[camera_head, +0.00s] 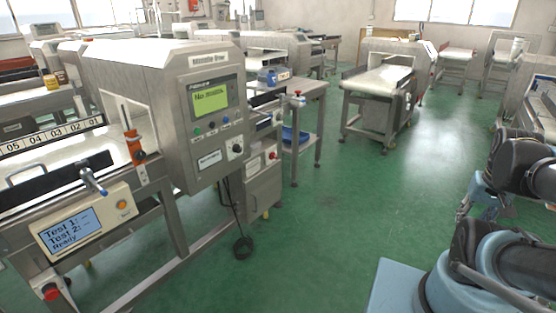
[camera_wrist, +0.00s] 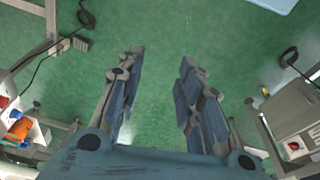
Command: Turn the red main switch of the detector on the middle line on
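A metal detector (camera_head: 205,110) with a green-lit screen stands left of centre in the head view. A red round switch (camera_head: 272,156) sits on a grey cabinet low behind its right side. A red switch on a pale plate (camera_wrist: 293,146) shows at the lower right of the wrist view; which way it is turned is too small to tell. My gripper (camera_wrist: 162,60) is open and empty, its blue-grey fingers apart over green floor. It touches nothing. In the head view my arm is at the right, well away from the detector. I cannot tell which line is the middle one.
A conveyor control box (camera_head: 82,222) reads "Test 1, Test 2, Ready", with a red button (camera_head: 50,292) below it. Another conveyor machine (camera_head: 385,80) stands at the back. A black cable (camera_head: 241,246) lies on the floor. Green floor is clear in the middle.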

